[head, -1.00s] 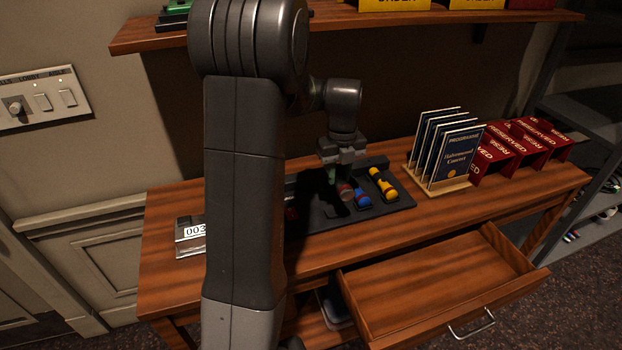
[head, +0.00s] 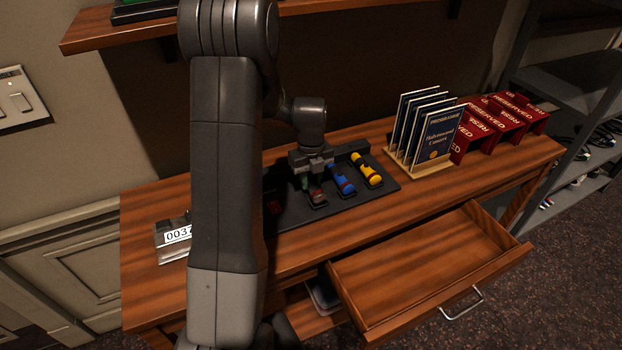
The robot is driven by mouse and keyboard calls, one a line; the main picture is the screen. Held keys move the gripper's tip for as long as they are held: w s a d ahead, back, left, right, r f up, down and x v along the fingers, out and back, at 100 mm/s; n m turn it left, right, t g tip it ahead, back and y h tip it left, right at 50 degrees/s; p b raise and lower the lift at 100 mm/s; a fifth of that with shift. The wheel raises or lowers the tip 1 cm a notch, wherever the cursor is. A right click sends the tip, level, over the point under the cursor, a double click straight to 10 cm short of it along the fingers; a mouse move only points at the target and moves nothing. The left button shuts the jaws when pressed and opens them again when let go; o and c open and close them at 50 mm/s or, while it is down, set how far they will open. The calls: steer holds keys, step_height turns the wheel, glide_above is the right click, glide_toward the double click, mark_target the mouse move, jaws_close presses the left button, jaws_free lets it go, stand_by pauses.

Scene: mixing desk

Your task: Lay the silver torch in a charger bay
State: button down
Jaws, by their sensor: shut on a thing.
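The black charger (head: 372,205) lies on the wooden desk, with bays side by side. A blue torch (head: 341,182) and a yellow torch (head: 367,170) lie in its right bays. A red item (head: 274,207) shows near its left part, mostly hidden by my arm. My gripper (head: 311,181) points down over the charger, left of the blue torch, shut on the silver torch (head: 318,196). Only the torch's near end shows, dull grey with a reddish tint, low at a bay. Whether it touches the bay floor is unclear. A small green patch (head: 304,183) shows beside the fingers.
A rack of programmes (head: 438,135) and red reserved signs (head: 495,125) stand to the right. A drawer (head: 430,265) is open at the front. A numbered item (head: 175,235) sits at the left. A shelf (head: 120,30) hangs above. Desk before the charger is clear.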

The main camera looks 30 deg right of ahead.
mark_target(311, 180)
steer(key=shift+f, duration=0.35)
steer(key=c, duration=1.1)
jaws_free()
step_height(311, 180, up, 12)
steer(key=shift+r+b, duration=0.15)
steer(key=shift+b, duration=0.3)
step_height(311, 180, down, 13)
steer(key=shift+r, duration=2.35)
